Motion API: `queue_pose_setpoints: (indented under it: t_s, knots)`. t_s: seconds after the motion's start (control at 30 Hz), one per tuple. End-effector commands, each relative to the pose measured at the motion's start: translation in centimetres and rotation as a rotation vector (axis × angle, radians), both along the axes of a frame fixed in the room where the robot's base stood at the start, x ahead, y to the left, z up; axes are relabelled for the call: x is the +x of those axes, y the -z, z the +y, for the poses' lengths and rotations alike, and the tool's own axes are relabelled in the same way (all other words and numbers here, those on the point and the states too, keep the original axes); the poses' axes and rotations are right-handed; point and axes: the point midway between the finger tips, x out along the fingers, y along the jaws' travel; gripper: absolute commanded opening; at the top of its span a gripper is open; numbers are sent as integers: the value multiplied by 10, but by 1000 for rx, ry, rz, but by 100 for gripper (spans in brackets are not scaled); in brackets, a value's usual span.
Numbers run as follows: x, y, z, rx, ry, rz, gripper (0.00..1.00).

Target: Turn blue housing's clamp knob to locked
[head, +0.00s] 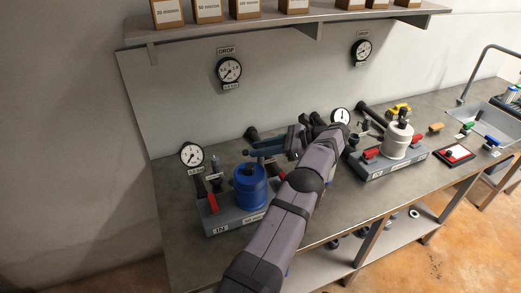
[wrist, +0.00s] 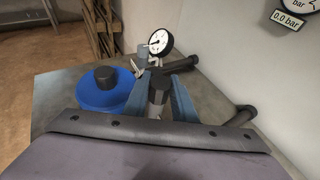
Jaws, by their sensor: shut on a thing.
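The blue housing (head: 249,187) stands on the left grey base. It has a dark round cap on top. In the wrist view the blue housing (wrist: 100,97) is left of the jaws, apart from them. My gripper (head: 262,149) reaches in behind the housing. In the wrist view my gripper (wrist: 159,95) has its two blue-grey fingers on either side of a dark faceted knob (wrist: 158,86) and is shut on it. This looks like the clamp knob beside the housing. Its lock marking cannot be read, and the head view largely hides it.
A red-handled valve (head: 213,203) and a gauge (head: 191,155) stand left of the housing. A white housing (head: 398,140) on a second base (head: 376,171) is to the right. A shelf (head: 290,22) with boxes hangs above. My arm crosses the bench middle.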

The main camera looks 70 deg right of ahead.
Motion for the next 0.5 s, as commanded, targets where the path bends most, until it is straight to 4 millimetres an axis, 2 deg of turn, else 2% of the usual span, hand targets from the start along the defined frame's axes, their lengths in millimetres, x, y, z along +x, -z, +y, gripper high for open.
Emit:
queue_pose_setpoints:
  t_s: [0.5]
  knots:
    - [0,-5,0,-15,-30,1,2]
